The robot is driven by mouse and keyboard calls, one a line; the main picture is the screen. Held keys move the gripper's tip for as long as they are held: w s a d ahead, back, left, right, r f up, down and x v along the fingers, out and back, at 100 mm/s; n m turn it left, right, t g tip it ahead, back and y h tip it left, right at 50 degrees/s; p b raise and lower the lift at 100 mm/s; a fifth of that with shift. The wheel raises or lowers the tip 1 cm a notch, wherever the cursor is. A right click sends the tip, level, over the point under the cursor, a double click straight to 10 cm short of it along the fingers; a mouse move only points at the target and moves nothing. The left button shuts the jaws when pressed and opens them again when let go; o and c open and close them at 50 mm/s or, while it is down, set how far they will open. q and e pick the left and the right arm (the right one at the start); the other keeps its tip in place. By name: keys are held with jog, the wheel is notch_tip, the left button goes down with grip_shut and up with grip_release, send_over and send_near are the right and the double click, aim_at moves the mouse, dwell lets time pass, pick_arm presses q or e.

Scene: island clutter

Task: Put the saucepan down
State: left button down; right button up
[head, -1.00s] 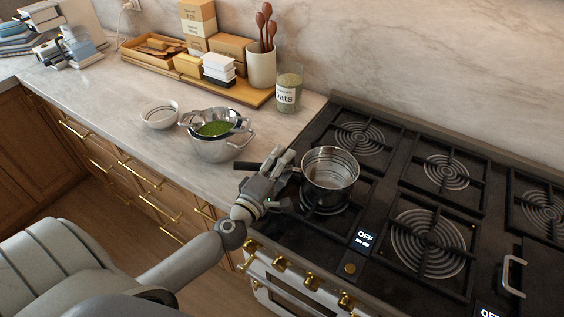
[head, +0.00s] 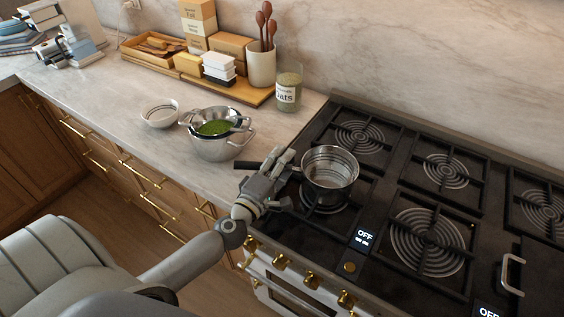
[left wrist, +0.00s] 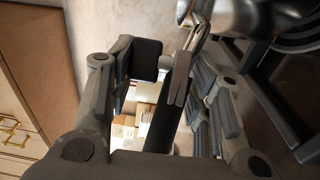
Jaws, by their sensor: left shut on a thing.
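The saucepan (head: 330,168) is a steel pot, upright and empty, over the front-left burner (head: 325,197) of the stove. I cannot tell whether its base touches the grate. Its dark handle (head: 246,165) points left. My left gripper (head: 277,165) is shut on the handle near the pot. In the left wrist view, the pot's shiny side (left wrist: 262,17) shows at the top and the handle runs between the fingers (left wrist: 165,75). My right gripper is not in view.
A steel pot with a strainer of green food (head: 214,130) and a white bowl (head: 160,115) stand on the counter left of the stove. An oats jar (head: 288,92) stands behind. The other burners (head: 427,243) are bare.

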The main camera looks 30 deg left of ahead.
pick_arm(q)
jog(key=shift+f+b, duration=0.5)
jog(key=shift+f, duration=0.1)
dwell(0.8)
jog(key=c, duration=0.6)
grip_release()
jog(key=shift+c, duration=0.2)
jog(key=shift+f, duration=0.2)
jog(key=s, duration=1.2)
